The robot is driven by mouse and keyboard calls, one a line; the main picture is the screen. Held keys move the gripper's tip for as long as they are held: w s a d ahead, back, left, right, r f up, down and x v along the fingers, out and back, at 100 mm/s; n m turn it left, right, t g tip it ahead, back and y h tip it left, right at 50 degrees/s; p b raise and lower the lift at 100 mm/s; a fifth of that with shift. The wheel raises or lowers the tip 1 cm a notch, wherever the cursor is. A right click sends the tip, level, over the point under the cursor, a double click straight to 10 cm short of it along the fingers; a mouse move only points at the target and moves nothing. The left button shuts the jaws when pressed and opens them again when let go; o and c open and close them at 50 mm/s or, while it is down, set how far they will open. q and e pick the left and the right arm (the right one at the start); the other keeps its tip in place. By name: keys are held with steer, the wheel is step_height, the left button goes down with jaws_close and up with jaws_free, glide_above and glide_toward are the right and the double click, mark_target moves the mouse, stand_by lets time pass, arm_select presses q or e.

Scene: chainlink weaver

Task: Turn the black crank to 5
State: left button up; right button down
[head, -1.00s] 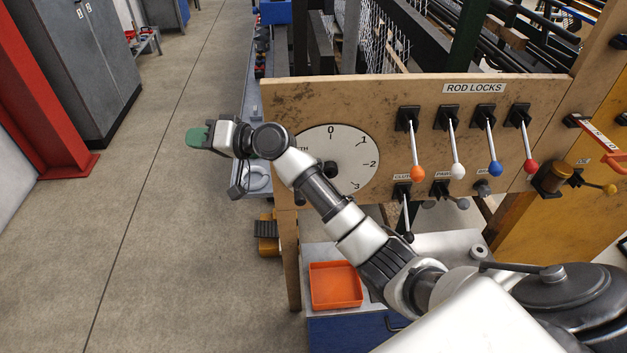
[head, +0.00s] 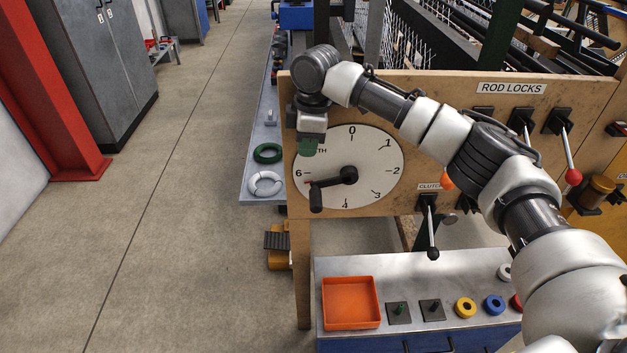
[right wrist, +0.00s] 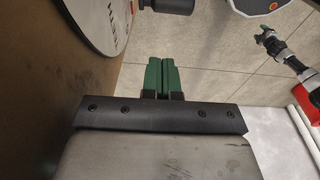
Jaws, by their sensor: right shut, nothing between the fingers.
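The black crank (head: 331,180) sits on the white dial (head: 376,160) of the wooden panel. Its arm points left and slightly down from the hub, between 6 and 4, just below the 6. No 5 is readable there; the crank covers part of that area. Its black handle (head: 315,198) sticks out towards me. My right gripper (head: 308,147) has green fingers, shut and empty, above the handle at the dial's upper left. In the right wrist view, the shut fingers (right wrist: 163,76) are apart from the dark handle (right wrist: 170,5). A small green-tipped gripper (right wrist: 262,38), apparently my left, shows there too.
Rod-lock levers (head: 568,150) line the panel at right, partly behind my right arm. A clutch lever (head: 430,230) hangs below the dial. An orange tray (head: 350,303) and coloured rings stand on the bench below. The floor at left is clear.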

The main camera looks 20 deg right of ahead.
mark_target(311, 192)
steer(key=f+p, duration=0.2)
steer(key=f, duration=0.7)
steer(key=shift+d, duration=0.2)
steer(key=shift+s+d+f, duration=0.1)
steer(key=shift+d+f, duration=0.15)
steer(key=shift+f, duration=0.35)
steer(key=shift+a+f+h+p, duration=0.2)
steer(key=shift+f+h+p, duration=0.05)
steer(key=shift+h+p, duration=0.3)
steer(key=shift+f+g+h+p, duration=0.4)
steer(key=shift+f+h+p, duration=0.1)
steer(key=shift+f+h, duration=0.35)
steer(key=shift+d+f, duration=0.25)
steer(key=shift+f, duration=1)
steer(key=shift+p, duration=0.3)
